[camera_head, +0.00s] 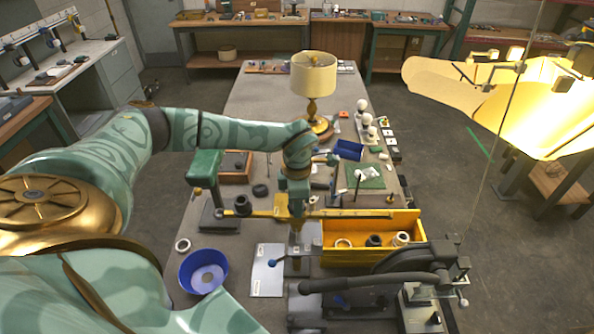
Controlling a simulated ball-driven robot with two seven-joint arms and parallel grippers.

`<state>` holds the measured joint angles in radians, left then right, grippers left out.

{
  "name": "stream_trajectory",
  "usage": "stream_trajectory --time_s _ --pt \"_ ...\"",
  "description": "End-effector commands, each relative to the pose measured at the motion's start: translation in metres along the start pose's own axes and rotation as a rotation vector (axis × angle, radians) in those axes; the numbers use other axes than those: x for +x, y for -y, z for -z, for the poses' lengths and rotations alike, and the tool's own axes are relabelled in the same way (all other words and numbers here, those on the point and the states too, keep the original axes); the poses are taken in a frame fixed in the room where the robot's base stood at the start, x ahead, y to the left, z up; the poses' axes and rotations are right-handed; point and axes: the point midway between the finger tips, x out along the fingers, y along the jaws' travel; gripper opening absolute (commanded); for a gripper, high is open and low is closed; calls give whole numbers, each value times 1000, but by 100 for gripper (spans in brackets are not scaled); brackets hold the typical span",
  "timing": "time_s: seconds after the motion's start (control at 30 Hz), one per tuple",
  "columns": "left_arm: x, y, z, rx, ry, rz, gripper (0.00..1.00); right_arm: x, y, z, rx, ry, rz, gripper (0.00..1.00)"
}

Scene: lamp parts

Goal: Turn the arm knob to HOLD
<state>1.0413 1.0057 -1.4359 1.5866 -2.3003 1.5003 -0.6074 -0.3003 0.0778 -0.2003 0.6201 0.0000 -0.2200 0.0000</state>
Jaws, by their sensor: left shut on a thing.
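My left gripper (296,218) points down at the long brass-yellow bar (350,213), above an upright post (296,262). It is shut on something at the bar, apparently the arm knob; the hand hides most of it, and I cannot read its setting. A short lever with a blue ball end (272,263) sticks out left from the post, over a white labelled plate (267,284). The bar lies level, with a dark cup-like part (243,204) near its left end. My right gripper is not in view.
A yellow bin (372,256) with rings stands right of the post. A black-handled machine (425,265) is at the front right, a blue bowl (203,271) at the front left. A shaded lamp (314,75) stands farther back on the grey bench (260,95).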

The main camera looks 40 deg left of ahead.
Motion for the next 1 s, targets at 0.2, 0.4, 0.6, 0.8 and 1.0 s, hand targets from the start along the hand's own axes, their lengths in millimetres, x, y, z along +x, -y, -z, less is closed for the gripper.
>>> stream_trajectory --time_s 0.2,0.4,0.6,0.8,1.0 --pt "-3 -2 -1 65 4 -5 16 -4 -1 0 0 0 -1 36" --pt "-2 -2 -1 86 5 -6 16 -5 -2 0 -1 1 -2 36" --pt "-2 -2 -2 88 5 -6 16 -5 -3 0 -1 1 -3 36" --pt "-2 -2 -1 87 5 -6 56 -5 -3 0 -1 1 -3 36" --pt "-1 -1 -1 87 3 -3 61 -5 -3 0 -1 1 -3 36"
